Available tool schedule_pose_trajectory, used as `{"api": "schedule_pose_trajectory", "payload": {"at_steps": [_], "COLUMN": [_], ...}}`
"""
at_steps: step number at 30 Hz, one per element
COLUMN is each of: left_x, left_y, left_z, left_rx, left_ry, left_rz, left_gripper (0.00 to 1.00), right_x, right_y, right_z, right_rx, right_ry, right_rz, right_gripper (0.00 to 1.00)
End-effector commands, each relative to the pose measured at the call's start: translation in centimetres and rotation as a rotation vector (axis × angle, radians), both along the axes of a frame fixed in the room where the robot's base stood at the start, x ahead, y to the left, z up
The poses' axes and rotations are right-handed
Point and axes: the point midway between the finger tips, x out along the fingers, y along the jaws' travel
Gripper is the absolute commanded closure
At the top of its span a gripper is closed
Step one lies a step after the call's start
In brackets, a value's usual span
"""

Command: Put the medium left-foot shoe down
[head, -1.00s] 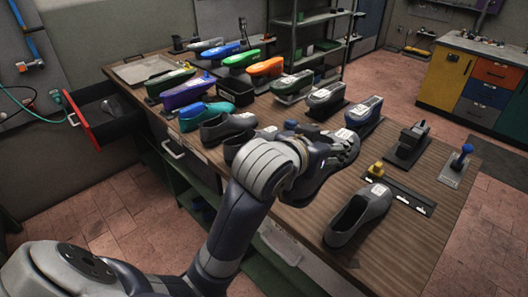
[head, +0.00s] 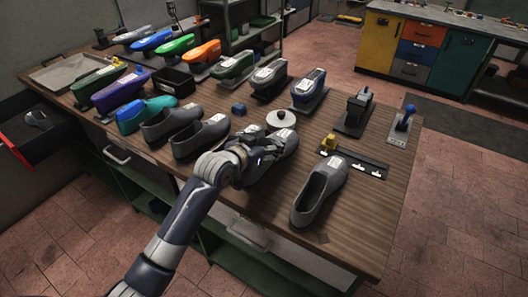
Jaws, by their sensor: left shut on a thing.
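My left gripper (head: 253,158) is shut on a dark grey shoe (head: 284,146) with a white label, at the front middle of the table (head: 355,236). The hand covers much of this shoe, and I cannot tell whether its sole touches the wood. Two similar grey shoes (head: 168,122) (head: 203,137) stand to its left. Another grey shoe (head: 318,193) stands apart to its right, near the front edge. Sizes and label text are too small to read. My right gripper is out of view.
A white round lid-like thing with a dark knob (head: 281,119) and a small blue block (head: 238,109) lie just behind the held shoe. Coloured shoe forms (head: 121,91) fill the back left. A dark strip with a yellow piece (head: 352,165) lies right.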

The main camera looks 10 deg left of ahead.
Motion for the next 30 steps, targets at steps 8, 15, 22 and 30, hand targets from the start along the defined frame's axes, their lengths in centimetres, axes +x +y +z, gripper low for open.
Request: {"api": "schedule_pose_trajectory", "payload": {"at_steps": [8,15,22,30], "left_x": [0.0,0.0,0.0,-0.1], "left_y": [-0.1,-0.1,0.0,0.0], "left_z": [-3.3,-3.7,-4.2,-4.1], "left_rx": [-0.001,-0.001,0.001,0.001], "left_ry": [-0.002,-0.005,-0.001,0.0], "left_rz": [0.0,0.0,0.0,0.0], "left_gripper": [0.76,0.76,0.33,0.2], "right_x": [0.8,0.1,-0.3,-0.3], "right_y": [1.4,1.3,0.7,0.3], "right_z": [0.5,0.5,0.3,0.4], "right_rx": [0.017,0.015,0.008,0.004], "right_ry": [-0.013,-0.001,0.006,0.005], "right_rz": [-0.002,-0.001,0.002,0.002], "right_gripper": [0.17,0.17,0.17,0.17]}}
